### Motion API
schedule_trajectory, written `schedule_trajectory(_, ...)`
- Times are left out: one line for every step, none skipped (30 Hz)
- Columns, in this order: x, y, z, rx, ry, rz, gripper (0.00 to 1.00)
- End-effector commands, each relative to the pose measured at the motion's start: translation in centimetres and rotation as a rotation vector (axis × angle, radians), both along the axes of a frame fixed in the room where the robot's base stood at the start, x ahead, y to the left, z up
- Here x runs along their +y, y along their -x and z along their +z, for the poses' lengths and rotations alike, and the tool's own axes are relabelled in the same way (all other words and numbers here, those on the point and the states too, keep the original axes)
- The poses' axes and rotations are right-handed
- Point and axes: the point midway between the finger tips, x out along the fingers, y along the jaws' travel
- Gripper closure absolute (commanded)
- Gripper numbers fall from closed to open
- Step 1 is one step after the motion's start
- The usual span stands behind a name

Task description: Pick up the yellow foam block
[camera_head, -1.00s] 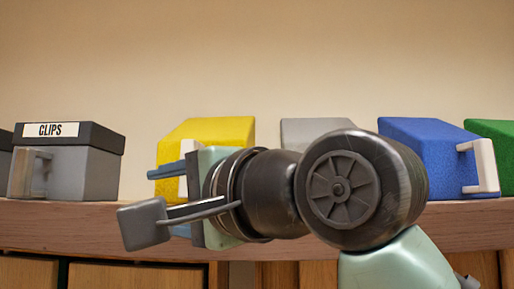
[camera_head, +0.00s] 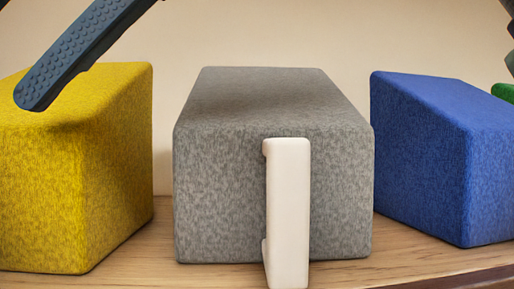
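The yellow foam block (camera_head: 100,170) stands on the wooden shelf at the left, cut off by the picture's left edge. A dark blue-grey ribbed finger of my gripper (camera_head: 75,58) slants in from the top left. Its tip overlaps the block's upper part in the picture, with a soft shadow on the block near it. I cannot tell whether it touches. The rest of the gripper is almost wholly out of view, so its opening is hidden. Nothing is seen held.
A grey block (camera_head: 270,170) with a white upright handle (camera_head: 288,210) stands close right of the yellow block, a narrow gap between them. A blue block (camera_head: 430,150) stands further right, with a green one (camera_head: 503,92) at the edge. Wooden shelf (camera_head: 150,265) shows bare in front.

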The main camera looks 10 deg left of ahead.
Motion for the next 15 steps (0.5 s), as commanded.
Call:
schedule_trajectory(0.5, 0.0, -0.7, 0.002, 0.001, 0.002, 0.43)
schedule_trajectory(0.9, 0.1, -1.1, 0.002, 0.002, 0.002, 0.43)
schedule_trajectory(1.4, 0.2, -1.7, 0.002, 0.002, 0.002, 0.43)
schedule_trajectory(1.8, 0.2, -2.0, 0.001, 0.001, 0.003, 0.43)
schedule_trajectory(2.2, 0.3, -2.4, 0.001, 0.001, 0.002, 0.43)
schedule_trajectory(2.6, 0.4, -2.9, 0.001, 0.001, 0.003, 0.43)
schedule_trajectory(3.0, 0.4, -3.2, 0.001, 0.0, 0.003, 0.43)
schedule_trajectory(3.3, 0.4, -3.5, 0.001, 0.0, 0.003, 0.43)
schedule_trajectory(3.7, 0.5, -3.9, 0.001, 0.0, 0.002, 0.43)
schedule_trajectory(3.9, 0.5, -4.1, 0.001, -0.001, 0.002, 0.43)
schedule_trajectory(4.1, 0.6, -4.3, 0.0, -0.001, 0.001, 0.43)
schedule_trajectory(4.3, 0.6, -4.5, 0.0, -0.001, 0.001, 0.43)
schedule_trajectory(4.4, 0.6, -4.6, 0.0, -0.001, 0.001, 0.43)
schedule_trajectory(4.5, 0.6, -4.7, 0.0, -0.002, 0.001, 0.43)
schedule_trajectory(4.7, 0.6, -4.9, 0.0, -0.002, 0.001, 0.43)
